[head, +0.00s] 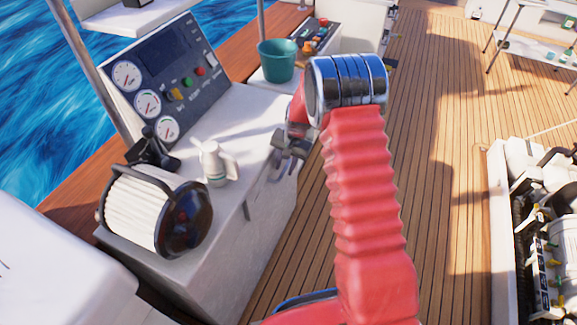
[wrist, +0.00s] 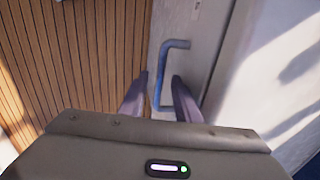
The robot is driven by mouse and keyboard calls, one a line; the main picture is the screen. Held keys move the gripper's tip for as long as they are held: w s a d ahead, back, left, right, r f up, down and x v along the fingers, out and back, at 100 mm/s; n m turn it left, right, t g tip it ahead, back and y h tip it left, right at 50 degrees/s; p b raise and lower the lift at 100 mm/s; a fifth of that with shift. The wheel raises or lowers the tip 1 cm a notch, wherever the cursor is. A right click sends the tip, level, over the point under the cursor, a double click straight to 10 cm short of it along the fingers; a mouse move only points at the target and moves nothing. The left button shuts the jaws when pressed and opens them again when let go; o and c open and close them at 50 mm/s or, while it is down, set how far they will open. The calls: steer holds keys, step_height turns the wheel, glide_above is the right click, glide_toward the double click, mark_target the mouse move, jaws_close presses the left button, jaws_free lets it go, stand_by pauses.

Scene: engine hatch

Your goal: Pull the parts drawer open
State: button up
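The drawer front is a pale grey panel (wrist: 197,25) in the wrist view. Its handle (wrist: 160,75) is a blue-grey bent bar. My gripper (wrist: 158,98) is at the handle, with one finger on each side of the bar. The fingers are apart and I see no firm contact on the bar. In the head view my gripper (head: 287,158) is against the side of the white console (head: 262,195). The drawer handle is largely hidden behind my gripper there.
On the console stand a white jug-like container (head: 214,163), a round filter (head: 150,210) and a gauge panel (head: 155,80). A teal bucket (head: 277,60) stands behind. Open wooden deck (head: 450,130) lies to the right, with an engine (head: 540,230) at the right edge.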

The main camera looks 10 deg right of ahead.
steer(key=shift+f, duration=0.2)
steer(key=shift+c, duration=0.5)
jaws_close()
